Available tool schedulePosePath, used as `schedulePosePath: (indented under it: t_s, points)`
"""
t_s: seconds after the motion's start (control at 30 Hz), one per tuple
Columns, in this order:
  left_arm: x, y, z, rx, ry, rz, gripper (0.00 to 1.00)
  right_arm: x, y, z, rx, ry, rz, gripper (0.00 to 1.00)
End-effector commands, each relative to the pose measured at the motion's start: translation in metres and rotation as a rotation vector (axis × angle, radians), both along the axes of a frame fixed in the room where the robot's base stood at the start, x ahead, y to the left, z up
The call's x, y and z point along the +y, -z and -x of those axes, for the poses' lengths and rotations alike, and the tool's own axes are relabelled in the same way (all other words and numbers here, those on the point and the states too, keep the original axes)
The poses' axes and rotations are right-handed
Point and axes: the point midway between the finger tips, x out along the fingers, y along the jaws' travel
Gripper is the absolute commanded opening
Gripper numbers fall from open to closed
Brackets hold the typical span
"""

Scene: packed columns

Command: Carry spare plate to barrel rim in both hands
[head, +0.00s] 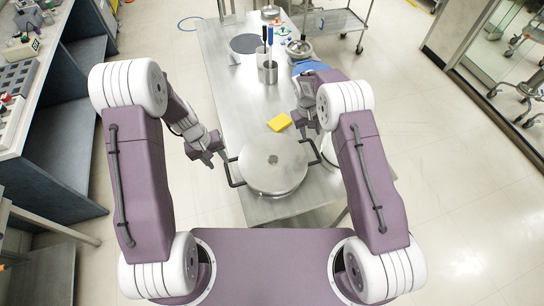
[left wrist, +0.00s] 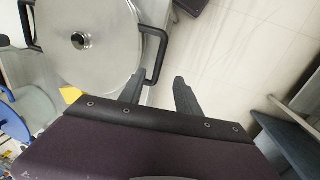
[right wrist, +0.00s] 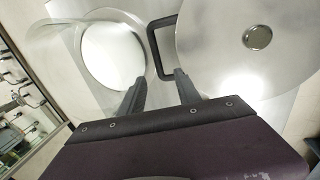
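The spare plate, a round metal disc (head: 262,178) with two black side handles, lies at the near end of the steel table. My left gripper (head: 212,160) is open and empty beside the left handle. In the left wrist view that handle (left wrist: 160,50) is just ahead of the left gripper's fingers (left wrist: 156,88). My right gripper (head: 303,128) is open near the right handle. In the right wrist view that handle (right wrist: 154,48) is just beyond its open fingertips (right wrist: 157,82). A pale round-topped vessel (right wrist: 113,57), possibly the barrel, stands beside the plate; my right arm mostly hides it in the head view.
The steel table (head: 225,95) holds a yellow sponge (head: 279,122), a metal cup (head: 270,73) with brushes, and a grey disc (head: 246,43) further back. A counter (head: 30,110) is at left, a cart (head: 340,20) at the back. Floor at right is clear.

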Motion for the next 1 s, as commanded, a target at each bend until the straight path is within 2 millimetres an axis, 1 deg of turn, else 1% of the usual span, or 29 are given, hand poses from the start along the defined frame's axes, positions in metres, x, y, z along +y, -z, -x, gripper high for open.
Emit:
schedulePosePath:
  t_s: [0.27, 0.37, 0.6, 0.7, 0.83, 1.0]
  points:
    - [-0.001, 0.004, 0.0, 0.001, 0.0, 0.0, 0.4, -0.001, 0.004, 0.0, 0.0, 0.001, 0.0, 0.39]
    - [-0.003, 0.015, 0.0, 0.001, 0.002, 0.0, 0.4, -0.004, 0.015, 0.0, 0.003, 0.002, 0.001, 0.39]
    - [-0.011, 0.058, -0.002, 0.003, 0.002, 0.0, 0.4, -0.012, 0.058, -0.002, 0.003, 0.002, 0.0, 0.39]
    - [-0.013, 0.072, -0.003, 0.002, 0.002, 0.0, 0.4, -0.015, 0.072, -0.004, 0.001, 0.002, -0.001, 0.39]
    - [-0.015, 0.085, -0.004, 0.0, 0.001, -0.001, 0.4, -0.018, 0.084, -0.005, 0.0, 0.002, -0.001, 0.39]
    - [-0.016, 0.09, -0.005, -0.001, 0.002, 0.0, 0.4, -0.019, 0.09, -0.005, -0.001, 0.002, -0.001, 0.39]
